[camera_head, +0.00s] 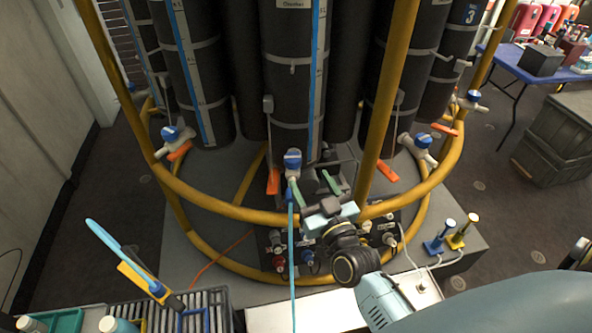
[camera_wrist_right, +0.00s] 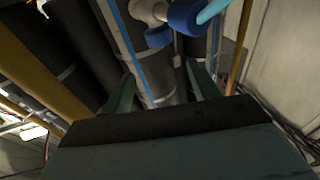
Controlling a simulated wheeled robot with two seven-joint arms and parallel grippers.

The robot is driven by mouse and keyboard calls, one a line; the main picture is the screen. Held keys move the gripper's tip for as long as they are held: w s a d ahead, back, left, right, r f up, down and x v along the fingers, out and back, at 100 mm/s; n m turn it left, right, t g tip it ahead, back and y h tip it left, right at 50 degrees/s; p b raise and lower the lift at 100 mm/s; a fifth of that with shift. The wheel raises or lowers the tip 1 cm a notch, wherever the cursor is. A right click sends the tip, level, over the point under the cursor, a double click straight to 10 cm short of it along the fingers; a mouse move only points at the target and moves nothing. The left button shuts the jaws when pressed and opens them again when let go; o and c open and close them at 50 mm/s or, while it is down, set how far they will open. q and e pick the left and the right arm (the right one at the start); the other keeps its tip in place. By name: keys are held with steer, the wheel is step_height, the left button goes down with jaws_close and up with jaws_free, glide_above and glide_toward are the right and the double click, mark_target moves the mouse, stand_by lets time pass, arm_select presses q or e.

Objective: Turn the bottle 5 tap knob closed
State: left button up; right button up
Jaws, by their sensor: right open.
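A tap with a blue knob (camera_head: 292,160) and a white body stands at the foot of the middle dark bottle (camera_head: 290,75). I cannot read a number 5 on any bottle, so I cannot tell which tap is bottle 5's. My right gripper (camera_head: 317,189) is open, its two green fingers pointing up towards this tap, just below and right of the knob. No contact shows. In the right wrist view, a blue knob (camera_wrist_right: 188,16) with a white body is at the top, beyond the open fingers (camera_wrist_right: 160,88). My left gripper is not in view.
A yellow tubular frame (camera_head: 225,208) rings the bottles, close to my right gripper. A light blue hose (camera_head: 292,250) hangs down from the middle tap. Other blue-knobbed taps stand left (camera_head: 170,133) and right (camera_head: 423,140). Orange tags hang nearby. A slatted rack (camera_head: 215,300) stands front left.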

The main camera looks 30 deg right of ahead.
mark_target(300, 163)
steer(key=d+f+n+g+y+b, duration=0.1)
steer(key=d+n+g+y+b, duration=0.3)
steer(key=d+n+y+b, duration=0.55)
steer(key=w+a, duration=0.3)
steer(key=w+a+m+y+p, duration=0.1)
steer(key=w+a, duration=0.2)
steer(key=w, duration=0.1)
steer(key=w+a+m+p, duration=0.1)
steer(key=w+a, duration=0.2)
steer(key=shift+w+y, duration=0.2)
steer(key=shift+y, duration=0.15)
